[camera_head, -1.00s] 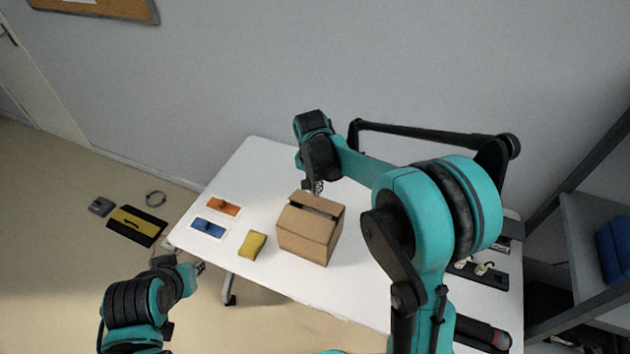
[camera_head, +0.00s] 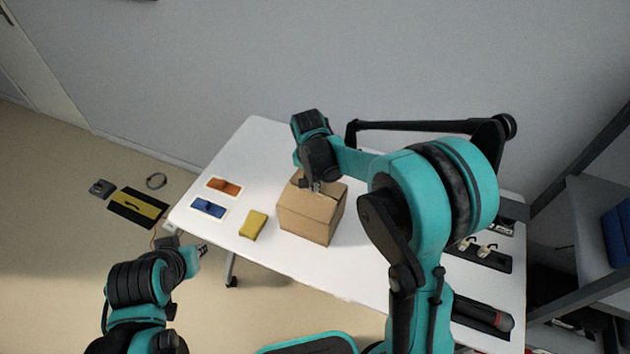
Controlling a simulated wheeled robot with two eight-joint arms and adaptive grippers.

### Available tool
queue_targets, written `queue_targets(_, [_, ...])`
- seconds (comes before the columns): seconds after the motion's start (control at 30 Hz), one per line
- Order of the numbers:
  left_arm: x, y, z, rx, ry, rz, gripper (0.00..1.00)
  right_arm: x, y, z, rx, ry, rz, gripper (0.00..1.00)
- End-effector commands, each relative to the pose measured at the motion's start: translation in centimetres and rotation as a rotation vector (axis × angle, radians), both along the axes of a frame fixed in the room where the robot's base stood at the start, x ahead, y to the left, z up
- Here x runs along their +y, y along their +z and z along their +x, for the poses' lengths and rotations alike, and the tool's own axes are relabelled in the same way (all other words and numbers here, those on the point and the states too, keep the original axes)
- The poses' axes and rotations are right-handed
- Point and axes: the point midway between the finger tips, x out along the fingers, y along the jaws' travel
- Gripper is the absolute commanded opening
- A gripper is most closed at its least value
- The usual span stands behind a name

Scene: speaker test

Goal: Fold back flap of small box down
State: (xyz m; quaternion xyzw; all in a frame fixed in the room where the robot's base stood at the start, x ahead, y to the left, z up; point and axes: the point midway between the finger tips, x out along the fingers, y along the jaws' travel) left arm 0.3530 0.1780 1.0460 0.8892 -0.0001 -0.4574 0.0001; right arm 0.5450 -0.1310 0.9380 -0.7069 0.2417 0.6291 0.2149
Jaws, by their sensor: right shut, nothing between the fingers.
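The small cardboard box (camera_head: 306,222) stands on the white table (camera_head: 262,160), left of my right arm. Its front and side walls are upright, and its top looks mostly covered by flaps. My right gripper (camera_head: 316,187) is shut and empty, pointing down at the box's back top edge. It overlaps the back flap in view, and the wrist hides part of that flap, so I cannot tell its exact angle or whether the fingers touch it. My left gripper (camera_head: 203,249) is off the table's front left edge, away from the box; its fingers are too small to read.
A yellow sponge-like block (camera_head: 253,224), a blue item on a card (camera_head: 209,207) and an orange item on a card (camera_head: 223,187) lie left of the box. A dark cylindrical object (camera_head: 484,313) lies at the right. A shelf (camera_head: 598,220) stands beyond the table's right end.

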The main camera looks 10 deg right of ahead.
Motion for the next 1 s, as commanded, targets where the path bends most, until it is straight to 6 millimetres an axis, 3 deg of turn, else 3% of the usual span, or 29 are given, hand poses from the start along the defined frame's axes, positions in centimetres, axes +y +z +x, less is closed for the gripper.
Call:
queue_targets(0.73, [0.0, 1.5, 0.0, 0.0, 0.0, 0.0, 0.24, -0.1, 2.1, 0.1, 0.0, 0.0, 0.0, 0.0])
queue_targets(0.87, [0.0, 2.7, 0.0, 0.0, 0.0, 0.0, 0.24, -0.6, 3.7, 0.4, 0.0, 0.0, 0.0, 0.0])
queue_targets(1.0, [0.0, 4.8, 0.0, 0.0, 0.0, 0.0, 0.24, -1.4, 6.7, 0.8, 0.0, 0.0, 0.0, 0.0])
